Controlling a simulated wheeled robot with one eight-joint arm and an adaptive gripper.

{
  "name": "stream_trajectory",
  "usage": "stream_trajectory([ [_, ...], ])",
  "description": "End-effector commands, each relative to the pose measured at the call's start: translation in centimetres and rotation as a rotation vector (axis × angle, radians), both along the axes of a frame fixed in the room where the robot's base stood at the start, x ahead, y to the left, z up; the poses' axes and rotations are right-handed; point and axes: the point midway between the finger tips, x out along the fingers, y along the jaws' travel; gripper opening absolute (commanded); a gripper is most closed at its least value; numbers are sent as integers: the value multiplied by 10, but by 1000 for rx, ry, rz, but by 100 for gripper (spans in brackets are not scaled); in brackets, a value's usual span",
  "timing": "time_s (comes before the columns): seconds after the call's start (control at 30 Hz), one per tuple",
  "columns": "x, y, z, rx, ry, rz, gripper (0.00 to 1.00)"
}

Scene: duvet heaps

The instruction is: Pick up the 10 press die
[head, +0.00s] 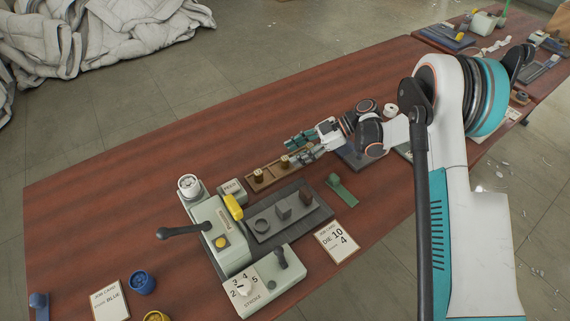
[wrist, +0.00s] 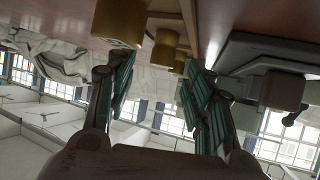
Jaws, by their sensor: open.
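Brass press dies stand in a narrow wooden tray (head: 270,174): one near the left end (head: 258,176) and one further right (head: 284,162). Their markings are too small to read, so I cannot tell which is the 10 die. My gripper (head: 292,150) has teal fingers and is open at the tray's right end, pointing left, close to the right-hand die. In the upside-down wrist view, brass cylinders show ahead of the parted fingers (wrist: 158,68): a large near one (wrist: 120,22), a middle one (wrist: 165,50) and a small, partly hidden one. Nothing is visibly held between the fingers.
A grey-green press (head: 220,235) with a dial and lever stands left of a dark plate (head: 290,217) holding several dark blocks. A job card (head: 337,240) reads DIE 10 and 4. A green piece (head: 342,190) lies right. Bare tabletop (head: 150,150) extends behind and left.

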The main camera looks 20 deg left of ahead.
Motion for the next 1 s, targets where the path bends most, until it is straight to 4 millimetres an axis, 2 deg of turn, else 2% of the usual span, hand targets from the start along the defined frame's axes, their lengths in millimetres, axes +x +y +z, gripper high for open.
stream_trajectory([
  [0.03, -6, 6, -7, 0, 0, 2, 48],
  [0.2, -14, 22, -16, 0, 0, 1, 48],
  [0.43, -14, 23, -15, 0, 1, 0, 48],
  [0.63, -14, 23, -15, 0, 1, 0, 3],
  [0.67, -14, 23, -15, 0, 1, 0, 0],
  [1.0, -14, 23, -13, 0, 1, 0, 0],
])
